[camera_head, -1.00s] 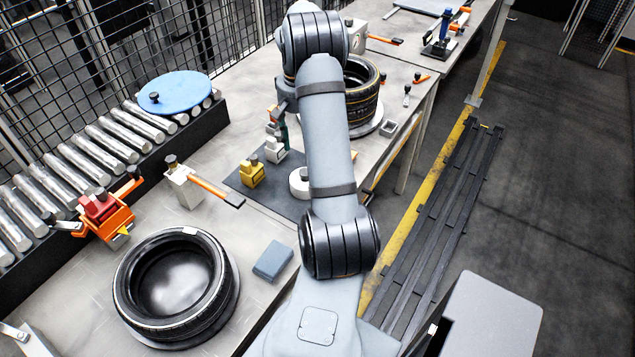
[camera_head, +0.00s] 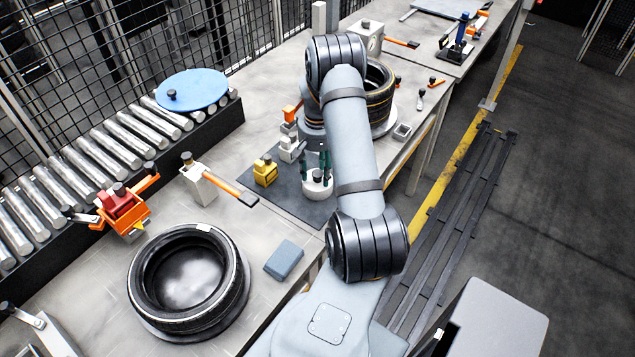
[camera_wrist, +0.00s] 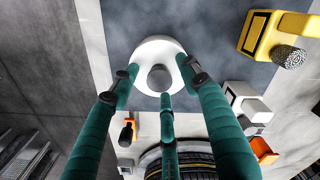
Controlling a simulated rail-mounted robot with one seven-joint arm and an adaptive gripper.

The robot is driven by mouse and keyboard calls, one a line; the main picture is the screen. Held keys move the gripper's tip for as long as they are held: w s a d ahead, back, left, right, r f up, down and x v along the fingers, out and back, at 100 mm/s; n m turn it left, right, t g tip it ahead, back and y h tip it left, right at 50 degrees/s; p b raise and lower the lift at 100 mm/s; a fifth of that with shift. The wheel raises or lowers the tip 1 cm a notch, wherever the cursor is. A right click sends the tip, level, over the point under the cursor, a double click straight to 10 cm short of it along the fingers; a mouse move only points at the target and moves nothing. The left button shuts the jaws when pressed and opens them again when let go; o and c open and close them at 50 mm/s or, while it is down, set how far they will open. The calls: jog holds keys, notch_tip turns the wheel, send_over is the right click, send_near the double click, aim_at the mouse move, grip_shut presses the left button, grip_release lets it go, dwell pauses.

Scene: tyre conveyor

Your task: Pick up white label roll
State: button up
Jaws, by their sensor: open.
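The white label roll (camera_head: 314,190) stands on the dark mat, a round white body with a dark grey knob on top. It also shows in the wrist view (camera_wrist: 150,52), at the upper middle. My gripper (camera_head: 318,165) has green fingers and points down over the roll. In the wrist view my gripper (camera_wrist: 160,82) is open, with fingertips spread around the roll's near side and flanks. I cannot tell whether any fingertip touches it. Part of the roll is hidden behind the fingers.
A tyre (camera_head: 379,97) stands behind, partly hidden by my arm. Another tyre (camera_head: 188,315) and a blue-grey block (camera_head: 284,259) are nearer. The mat (camera_head: 298,205) is bare in front.

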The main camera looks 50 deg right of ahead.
jog(key=shift+c, duration=0.7)
grip_shut()
